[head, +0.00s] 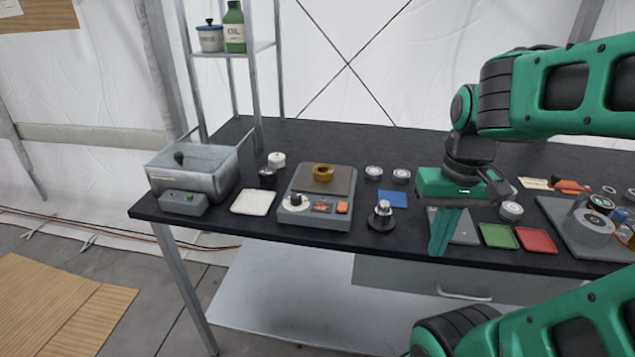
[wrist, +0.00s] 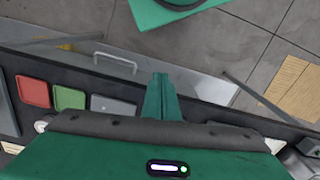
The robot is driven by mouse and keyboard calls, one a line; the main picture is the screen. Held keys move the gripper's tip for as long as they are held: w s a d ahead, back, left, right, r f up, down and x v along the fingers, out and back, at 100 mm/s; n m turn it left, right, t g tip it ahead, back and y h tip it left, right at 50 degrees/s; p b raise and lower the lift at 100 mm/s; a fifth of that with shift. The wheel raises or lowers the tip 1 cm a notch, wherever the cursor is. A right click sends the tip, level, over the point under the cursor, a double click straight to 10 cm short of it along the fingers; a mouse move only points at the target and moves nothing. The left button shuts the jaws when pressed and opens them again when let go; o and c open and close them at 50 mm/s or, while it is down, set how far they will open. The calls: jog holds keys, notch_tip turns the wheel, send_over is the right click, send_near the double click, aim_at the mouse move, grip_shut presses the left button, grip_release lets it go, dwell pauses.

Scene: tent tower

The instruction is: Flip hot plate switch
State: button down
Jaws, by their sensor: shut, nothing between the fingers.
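The hot plate (head: 317,219) is a grey box with a dark flat top, standing near the front edge of the black table, left of my gripper. A brass-coloured ring (head: 323,173) sits on its top.
A dark round device with a metal knob (head: 382,214) stands between hot plate and gripper. A white tray (head: 254,202) and grey bath (head: 192,168) lie left. Green (head: 498,236) and red (head: 536,240) trays lie right of the gripper. A shelf (head: 250,48) rises behind.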

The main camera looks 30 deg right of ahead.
jog(key=w+a+r+n, duration=0.1)
jog(key=w+r+n, duration=0.3)
jog(key=w, duration=0.3)
jog(key=w+a+r+n, duration=0.2)
jog(key=w+r+n, duration=0.25)
jog(key=w, duration=0.25)
notch_tip(320, 180, up, 3)
jog(key=n+g, duration=0.1)
jog(key=n, duration=0.7)
send_over(342, 209)
jog(key=w+d, duration=0.1)
jog(key=w, duration=0.1)
jog(key=shift+d+r+y, duration=0.15)
jog(key=shift+d+y, duration=0.05)
jog(key=shift+y, duration=0.1)
jog(key=f, duration=0.4)
jog(key=s+f, duration=0.1)
jog(key=f, duration=0.4)
jog(key=a+f, duration=0.1)
jog(key=f, duration=0.4)
jog(key=shift+s, duration=0.2)
